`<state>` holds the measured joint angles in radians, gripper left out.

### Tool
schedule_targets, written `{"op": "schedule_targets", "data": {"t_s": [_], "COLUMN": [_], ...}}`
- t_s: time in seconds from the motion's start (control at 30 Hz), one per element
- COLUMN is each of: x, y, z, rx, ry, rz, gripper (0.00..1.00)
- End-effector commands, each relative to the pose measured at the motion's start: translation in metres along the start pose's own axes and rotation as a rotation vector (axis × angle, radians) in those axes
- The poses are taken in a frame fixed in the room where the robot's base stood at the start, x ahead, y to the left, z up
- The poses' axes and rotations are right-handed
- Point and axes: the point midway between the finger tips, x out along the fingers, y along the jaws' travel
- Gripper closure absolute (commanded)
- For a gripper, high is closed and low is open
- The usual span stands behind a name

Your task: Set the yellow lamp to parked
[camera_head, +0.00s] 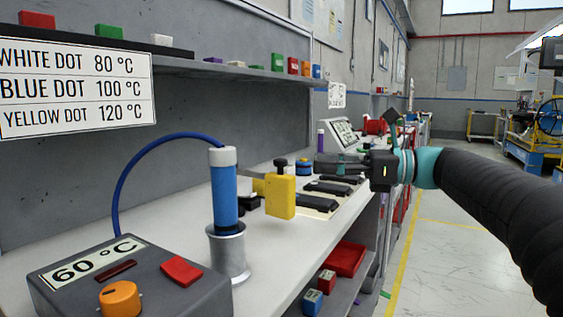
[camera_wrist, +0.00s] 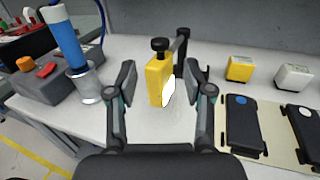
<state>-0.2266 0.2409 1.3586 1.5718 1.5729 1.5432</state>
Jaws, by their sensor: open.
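The yellow lamp (camera_head: 280,197) is a yellow block with a black knob on top, hanging from a short grey arm beside a black post at the bench. In the wrist view the yellow lamp (camera_wrist: 157,82) shows a bright white face, and the grey arm runs back to the post (camera_wrist: 189,62). My gripper (camera_head: 318,165) is open and empty, to the right of the lamp in the head view and apart from it. In the wrist view the fingers of my gripper (camera_wrist: 162,84) stand on either side of the lamp, with gaps on both sides.
A blue soldering iron (camera_head: 223,190) stands in a metal holder, its cable arching back. A grey station (camera_head: 130,285) reading 60 °C has an orange knob and red switch. Black modules (camera_wrist: 243,122) lie on a beige board at right. A shelf (camera_head: 170,62) overhangs the bench.

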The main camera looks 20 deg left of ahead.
Motion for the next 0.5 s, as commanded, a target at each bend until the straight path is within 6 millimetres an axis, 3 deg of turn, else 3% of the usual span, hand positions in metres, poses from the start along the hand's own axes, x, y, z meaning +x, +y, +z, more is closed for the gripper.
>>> {"op": "schedule_targets", "data": {"t_s": [0.3, 0.5], "x": [0.06, 0.083], "y": [0.001, 0.0], "z": [0.0, 0.0], "rx": [0.0, 0.0], "ry": [0.001, 0.001], "rz": [0.002, 0.001], "gripper": [0.48, 0.48]}}
